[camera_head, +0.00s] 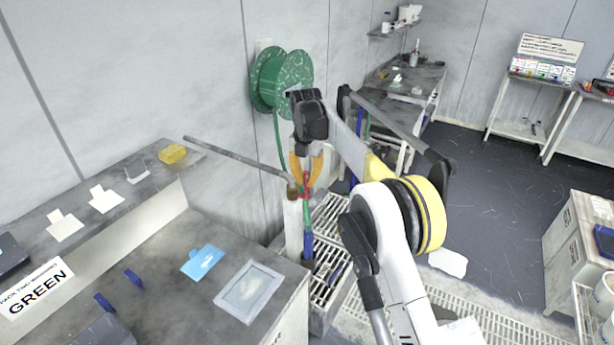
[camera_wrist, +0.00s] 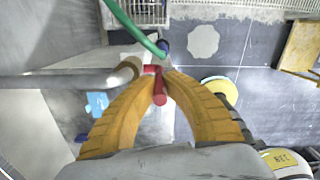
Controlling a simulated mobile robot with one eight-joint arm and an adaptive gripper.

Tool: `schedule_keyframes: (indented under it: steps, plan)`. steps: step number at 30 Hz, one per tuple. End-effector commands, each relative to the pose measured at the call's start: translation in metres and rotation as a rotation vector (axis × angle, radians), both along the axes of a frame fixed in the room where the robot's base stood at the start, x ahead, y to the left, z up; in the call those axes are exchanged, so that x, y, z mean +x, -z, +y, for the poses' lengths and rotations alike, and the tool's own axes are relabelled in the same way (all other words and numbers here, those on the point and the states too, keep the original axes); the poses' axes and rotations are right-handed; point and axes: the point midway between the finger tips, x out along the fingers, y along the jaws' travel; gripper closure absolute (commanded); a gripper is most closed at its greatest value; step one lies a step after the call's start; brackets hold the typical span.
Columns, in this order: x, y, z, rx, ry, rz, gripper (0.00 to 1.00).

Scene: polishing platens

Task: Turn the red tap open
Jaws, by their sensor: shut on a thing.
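The red tap (camera_wrist: 160,96) is between the two orange fingers of my gripper (camera_wrist: 160,76) in the wrist view. In the head view the red tap (camera_head: 306,184) is a small red piece at the pipe's end, partly covered by the fingers. My gripper (camera_head: 306,182) points down there, with its fingertips shut on the tap. A grey pipe (camera_head: 235,158) with a brass-coloured end runs from the left to the tap. A green hose (camera_wrist: 130,26) passes just beyond the fingertips in the wrist view. Whether the tap's handle is turned is hard to tell.
A green hose reel (camera_head: 282,80) hangs on the wall behind my gripper. A grey bench (camera_head: 215,290) with a blue card (camera_head: 202,261) and a framed tray (camera_head: 249,290) stands at the left. A floor grate (camera_head: 470,310) lies below. Dark floor is open at the right.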

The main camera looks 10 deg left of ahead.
Motion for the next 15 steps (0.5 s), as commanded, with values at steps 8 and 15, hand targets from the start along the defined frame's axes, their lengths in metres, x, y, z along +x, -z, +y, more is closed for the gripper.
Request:
schedule_keyframes:
  steps: [8,15]
  plan:
    - [0.0006,0.0006,-0.0007,0.011,0.001,0.030,1.00]
    - [0.0004,0.0011,-0.0008,0.011,0.001,0.031,1.00]
